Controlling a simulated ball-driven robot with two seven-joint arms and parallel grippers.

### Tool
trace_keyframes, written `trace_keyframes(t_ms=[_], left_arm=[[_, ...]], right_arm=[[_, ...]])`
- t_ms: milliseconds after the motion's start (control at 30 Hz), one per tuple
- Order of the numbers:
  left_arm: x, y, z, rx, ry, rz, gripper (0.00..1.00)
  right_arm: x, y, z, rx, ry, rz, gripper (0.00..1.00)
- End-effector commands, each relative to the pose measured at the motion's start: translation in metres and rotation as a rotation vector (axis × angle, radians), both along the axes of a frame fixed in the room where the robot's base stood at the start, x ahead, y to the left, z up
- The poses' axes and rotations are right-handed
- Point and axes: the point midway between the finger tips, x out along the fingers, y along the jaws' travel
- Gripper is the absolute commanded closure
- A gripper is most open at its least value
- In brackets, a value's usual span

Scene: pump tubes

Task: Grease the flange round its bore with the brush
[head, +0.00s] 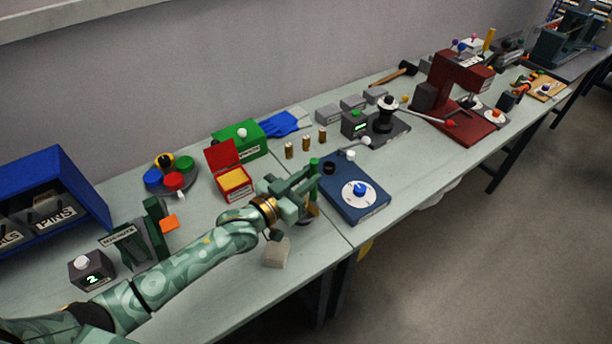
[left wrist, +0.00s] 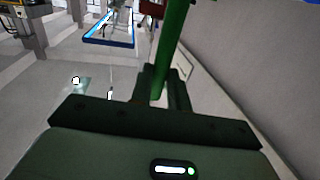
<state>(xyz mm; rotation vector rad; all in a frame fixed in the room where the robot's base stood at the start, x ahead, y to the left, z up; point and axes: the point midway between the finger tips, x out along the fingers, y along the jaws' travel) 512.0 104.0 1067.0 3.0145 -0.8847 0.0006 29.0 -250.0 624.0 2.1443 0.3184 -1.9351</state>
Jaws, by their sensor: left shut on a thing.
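My left gripper (head: 306,187) is shut on the brush, whose green handle (head: 314,164) stands up out of the jaws. The handle also shows in the left wrist view (left wrist: 172,45), between the two fingers (left wrist: 160,88). A yellowish lower part of the brush (head: 314,209) shows just under the jaws. A small grey round part, perhaps the flange (head: 304,221), shows at the table below the gripper, mostly hidden by it. I cannot tell whether the brush touches it. The bore is not visible. My right gripper is not in view.
A red open box with yellow contents (head: 236,181) stands left of my gripper, a green box (head: 240,138) behind it. A blue dial unit (head: 352,203) sits close on the right. A grey block (head: 277,252) lies in front, near the table edge. Several brass cylinders stand behind.

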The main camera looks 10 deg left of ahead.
Motion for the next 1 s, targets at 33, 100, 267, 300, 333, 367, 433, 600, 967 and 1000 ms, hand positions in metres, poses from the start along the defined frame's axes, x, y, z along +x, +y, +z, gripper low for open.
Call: trace_keyframes(t_ms=[33,100,267,300,333,367,433,600,967,1000], left_arm=[[0.001,0.001,0.007,0.0,-0.001,0.001,1.0],[0.001,0.002,0.022,0.0,-0.004,0.002,1.0],[0.003,0.004,0.036,0.0,-0.001,0.006,1.0],[0.004,0.004,0.04,0.0,-0.001,0.006,1.0],[0.004,0.005,0.043,0.0,-0.001,0.007,1.0],[0.005,0.005,0.045,0.0,-0.002,0.007,1.0],[0.006,0.006,0.052,0.0,-0.002,0.008,1.0],[0.008,0.008,0.067,0.0,-0.001,0.012,1.0],[0.01,0.01,0.08,0.0,0.0,0.015,1.0],[0.01,0.01,0.08,0.0,0.0,0.015,1.0]], right_arm=[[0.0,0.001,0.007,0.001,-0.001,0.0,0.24],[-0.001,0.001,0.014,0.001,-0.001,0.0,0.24],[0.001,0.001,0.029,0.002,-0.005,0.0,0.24],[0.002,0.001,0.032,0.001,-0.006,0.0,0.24],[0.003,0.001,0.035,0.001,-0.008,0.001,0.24],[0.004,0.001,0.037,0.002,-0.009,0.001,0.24],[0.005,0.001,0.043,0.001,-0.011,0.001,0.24],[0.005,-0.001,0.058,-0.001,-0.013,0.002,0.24],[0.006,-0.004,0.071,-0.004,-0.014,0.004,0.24],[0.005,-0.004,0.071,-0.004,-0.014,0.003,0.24]])
